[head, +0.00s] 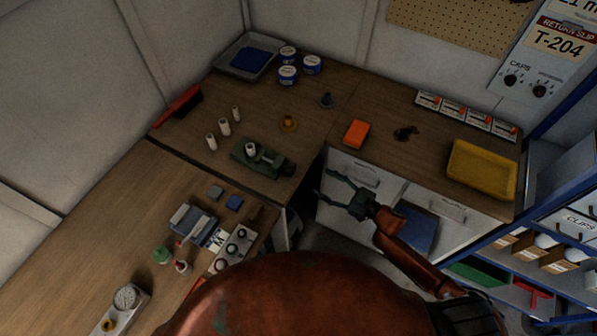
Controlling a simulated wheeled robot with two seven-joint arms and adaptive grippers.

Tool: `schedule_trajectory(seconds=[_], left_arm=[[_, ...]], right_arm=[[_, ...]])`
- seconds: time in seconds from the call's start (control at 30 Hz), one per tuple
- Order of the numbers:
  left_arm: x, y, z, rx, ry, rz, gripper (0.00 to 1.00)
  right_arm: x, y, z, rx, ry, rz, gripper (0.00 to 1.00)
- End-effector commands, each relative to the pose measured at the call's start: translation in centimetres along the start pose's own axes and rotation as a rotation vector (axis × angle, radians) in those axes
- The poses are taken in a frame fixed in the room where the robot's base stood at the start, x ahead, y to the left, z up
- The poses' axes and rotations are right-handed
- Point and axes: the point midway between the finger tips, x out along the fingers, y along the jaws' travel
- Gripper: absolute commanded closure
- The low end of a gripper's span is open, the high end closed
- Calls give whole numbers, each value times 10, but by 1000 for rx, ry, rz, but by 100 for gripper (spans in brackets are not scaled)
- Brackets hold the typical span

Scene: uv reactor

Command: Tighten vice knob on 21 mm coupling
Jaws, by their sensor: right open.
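A green vice (270,163) sits near the front edge of the corner bench. A short white coupling (251,149) stands upright at the vice's left part; I cannot tell whether the jaws touch it. The vice knob is too small and dark to make out. My right gripper (325,184) is open and empty, to the right of the vice and apart from it. It is in front of the white drawers, with its fingers pointing left. My left gripper is not in view.
A yellow tray (482,170) is at the right. A control box (232,248) and small blocks lie on the left bench.

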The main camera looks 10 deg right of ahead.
Motion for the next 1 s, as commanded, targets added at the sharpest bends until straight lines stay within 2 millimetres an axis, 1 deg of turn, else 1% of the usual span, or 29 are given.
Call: schedule_trajectory(seconds=[0.03, 0.1, 0.2, 0.27, 0.4, 0.6, 0.7, 0.83, 1.0], left_arm=[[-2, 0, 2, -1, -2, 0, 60], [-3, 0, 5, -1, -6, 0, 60], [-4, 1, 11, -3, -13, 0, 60], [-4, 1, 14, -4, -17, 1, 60], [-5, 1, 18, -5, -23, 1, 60], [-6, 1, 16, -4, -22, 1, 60], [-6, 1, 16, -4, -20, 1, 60], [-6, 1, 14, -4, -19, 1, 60], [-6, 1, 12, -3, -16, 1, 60]], right_arm=[[3, -10, -22, -10, 29, -41, 45], [5, -21, -41, -14, 59, -83, 45], [11, -29, -54, -16, 79, -110, 45], [16, -31, -56, -16, 82, -114, 45], [37, -32, -58, -15, 83, -113, 45], [67, -36, -59, -15, 82, -111, 45], [77, -36, -59, -15, 80, -110, 45], [83, -37, -59, -15, 79, -109, 45], [84, -37, -59, -15, 78, -109, 45]])
